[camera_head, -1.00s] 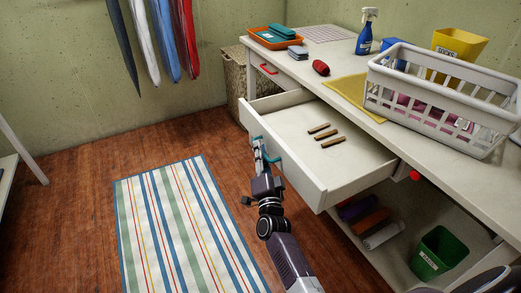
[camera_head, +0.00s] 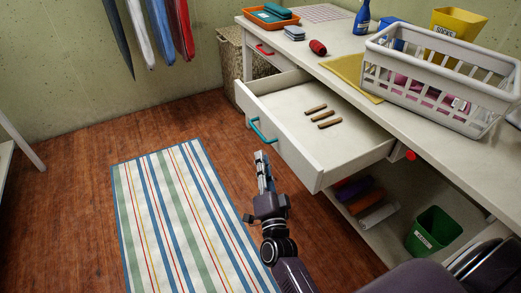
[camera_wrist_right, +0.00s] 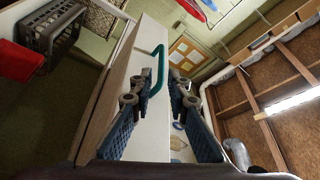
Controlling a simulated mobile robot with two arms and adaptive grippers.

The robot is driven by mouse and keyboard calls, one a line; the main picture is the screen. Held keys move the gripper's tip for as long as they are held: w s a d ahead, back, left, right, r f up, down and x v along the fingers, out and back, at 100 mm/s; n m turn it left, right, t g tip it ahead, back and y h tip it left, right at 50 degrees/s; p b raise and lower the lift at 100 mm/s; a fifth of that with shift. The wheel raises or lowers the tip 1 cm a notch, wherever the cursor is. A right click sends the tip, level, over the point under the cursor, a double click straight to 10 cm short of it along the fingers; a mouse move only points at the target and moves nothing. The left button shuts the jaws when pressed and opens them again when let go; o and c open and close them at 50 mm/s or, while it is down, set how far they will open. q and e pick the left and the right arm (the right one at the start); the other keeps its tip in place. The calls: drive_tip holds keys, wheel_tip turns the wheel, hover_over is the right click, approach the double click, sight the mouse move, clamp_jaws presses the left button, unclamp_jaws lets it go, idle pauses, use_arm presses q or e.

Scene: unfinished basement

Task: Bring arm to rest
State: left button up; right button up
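My right gripper (camera_head: 263,165) is in front of the opened drawer, just below its teal handle (camera_head: 262,131) and apart from it. In the right wrist view, the two fingers (camera_wrist_right: 160,85) stand apart with nothing held between them, and the teal handle (camera_wrist_right: 153,70) shows beyond the gap. The white drawer (camera_head: 290,140) is pulled out from the workbench. Several small brown sticks (camera_head: 320,115) lie on its floor. My left gripper is not in view.
The white bench (camera_head: 330,62) holds a white basket (camera_head: 440,95), a spray bottle (camera_head: 362,18), an orange tray (camera_head: 262,20) and a red object (camera_head: 318,47). A green bin (camera_head: 433,232) stands on the lower shelf. A striped rug (camera_head: 185,210) lies on open floor at left.

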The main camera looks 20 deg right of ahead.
drive_tip(key=shift+s+a, duration=0.1)
drive_tip(key=shift+s, duration=0.25)
idle(0.3)
